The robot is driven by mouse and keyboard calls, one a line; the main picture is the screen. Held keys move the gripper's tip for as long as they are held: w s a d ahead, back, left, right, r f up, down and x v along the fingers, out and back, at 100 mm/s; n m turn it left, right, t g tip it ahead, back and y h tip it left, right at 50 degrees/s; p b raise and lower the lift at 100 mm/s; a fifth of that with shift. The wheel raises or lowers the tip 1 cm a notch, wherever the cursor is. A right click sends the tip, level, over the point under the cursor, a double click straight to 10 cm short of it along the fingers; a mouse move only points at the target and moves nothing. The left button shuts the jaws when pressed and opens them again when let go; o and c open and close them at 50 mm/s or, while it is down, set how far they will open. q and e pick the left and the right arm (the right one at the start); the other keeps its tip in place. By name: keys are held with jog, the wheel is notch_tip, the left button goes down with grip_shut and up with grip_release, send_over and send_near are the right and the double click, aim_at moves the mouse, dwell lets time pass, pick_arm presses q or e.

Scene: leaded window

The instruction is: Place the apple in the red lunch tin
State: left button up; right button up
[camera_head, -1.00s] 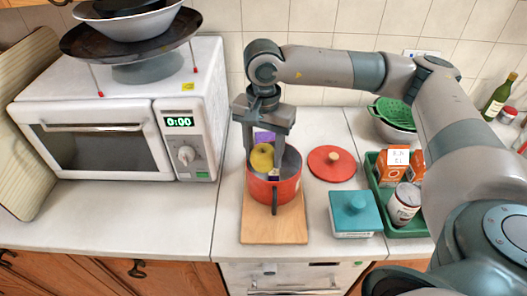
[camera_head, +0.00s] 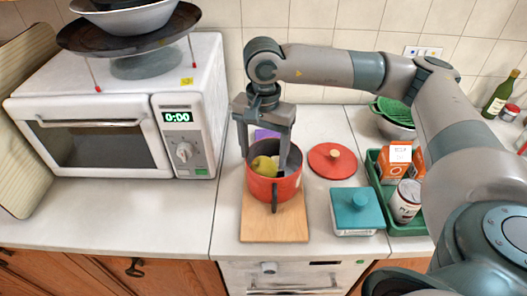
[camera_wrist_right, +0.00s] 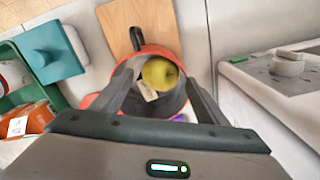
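The yellow-green apple (camera_head: 264,166) sits inside the round red tin (camera_head: 285,188), low beside its inner wall. The tin has a dark handle at its front and stands on a wooden board. My right gripper (camera_head: 265,150) points down over the tin with its fingers spread apart. In the right wrist view the apple (camera_wrist_right: 160,73) lies between the open fingers (camera_wrist_right: 160,95), with clear gaps at its sides. A small pale tag-like thing lies beside it there. My left gripper is not in view.
A red lid with a wooden knob (camera_head: 332,161) and a teal lidded box (camera_head: 357,212) are right of the board (camera_head: 272,226). A green tray (camera_head: 408,226) holds cartons and a can. A microwave (camera_head: 95,135) stands left.

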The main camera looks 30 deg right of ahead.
aim_at(263, 162)
jog(key=shift+r, duration=0.1)
jog(key=shift+r+p, duration=0.75)
jog(key=shift+p, duration=0.5)
jog(key=shift+r+b, duration=0.3)
jog(key=shift+b, duration=0.5)
notch_tip(263, 162, up, 11)
jog(key=b, duration=0.3)
jog(key=shift+b, duration=0.4)
